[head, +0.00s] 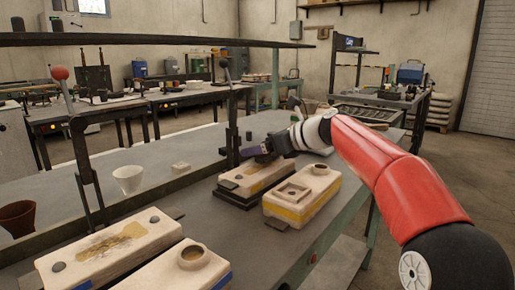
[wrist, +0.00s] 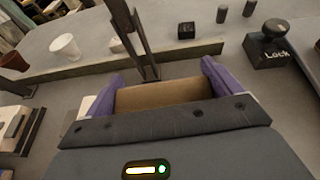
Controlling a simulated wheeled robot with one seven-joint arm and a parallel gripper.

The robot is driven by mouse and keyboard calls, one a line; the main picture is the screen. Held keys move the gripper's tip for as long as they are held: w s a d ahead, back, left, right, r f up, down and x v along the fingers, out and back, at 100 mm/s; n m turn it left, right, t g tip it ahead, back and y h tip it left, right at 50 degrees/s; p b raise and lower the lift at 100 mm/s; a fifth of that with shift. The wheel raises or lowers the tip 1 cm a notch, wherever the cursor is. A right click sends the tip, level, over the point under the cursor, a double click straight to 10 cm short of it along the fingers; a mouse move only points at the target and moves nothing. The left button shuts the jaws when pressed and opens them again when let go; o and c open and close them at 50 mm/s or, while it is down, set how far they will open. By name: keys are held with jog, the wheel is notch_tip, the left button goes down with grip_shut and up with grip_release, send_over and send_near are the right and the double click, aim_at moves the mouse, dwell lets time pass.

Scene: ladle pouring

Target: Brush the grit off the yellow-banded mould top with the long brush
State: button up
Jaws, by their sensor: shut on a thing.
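My gripper (head: 252,152) is low over the rear yellow-banded mould top (head: 262,188), which stands on a dark base. Its purple fingers (wrist: 160,88) are shut on a wide tan piece, which appears to be the long brush (wrist: 160,97). Its bristles are hidden, so I cannot tell whether they touch the mould. Brownish marks show on the mould's top; the gripper covers part of it. Beside it is another yellow-banded mould part (head: 302,196) with a rectangular recess.
A mould block (head: 135,255) with a brown gritty patch and a blue-banded block (head: 180,272) with a round cup are at the front. A white cup (head: 128,180) and brown cup (head: 18,217) stand left.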

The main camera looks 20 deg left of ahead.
jog(key=shift+w+d+f, duration=0.2)
jog(key=shift+w+f, duration=0.1)
jog(key=shift+f, duration=0.4)
notch_tip(320, 180, up, 5)
jog(key=shift+w+a+r, duration=0.1)
jog(key=shift+r, duration=0.65)
notch_tip(320, 180, up, 3)
jog(key=shift+r, duration=0.1)
